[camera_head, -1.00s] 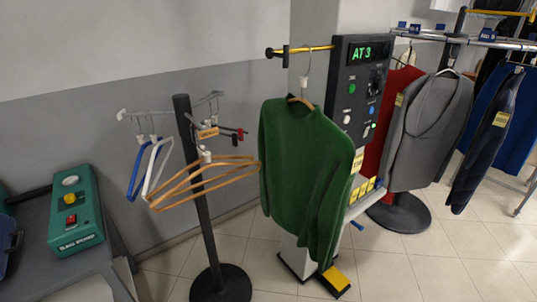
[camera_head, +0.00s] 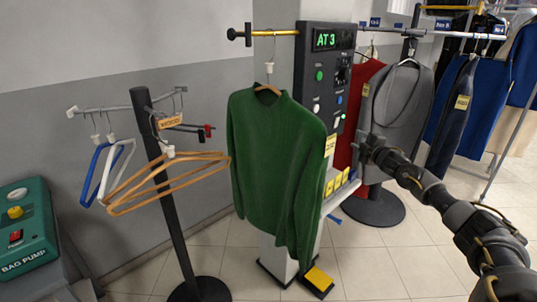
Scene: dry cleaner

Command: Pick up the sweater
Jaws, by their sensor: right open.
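The green sweater (camera_head: 275,165) hangs on a hanger from a short brass rod (camera_head: 275,33) that sticks out from the machine column. The hanger's hook and white neck (camera_head: 268,68) show above its collar. My right arm comes in from the right. My right gripper (camera_head: 366,148) is open and empty, to the right of the sweater and apart from it in the picture, in front of the grey vest. Its fingers are small and dark here. My left gripper is not in the picture.
A control panel (camera_head: 327,75) reading AT 3 stands right behind the sweater. A black stand (camera_head: 168,200) with wooden, blue and white hangers is at left. A yellow pedal (camera_head: 318,279) is on the floor below. A grey vest (camera_head: 400,100) hangs at right.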

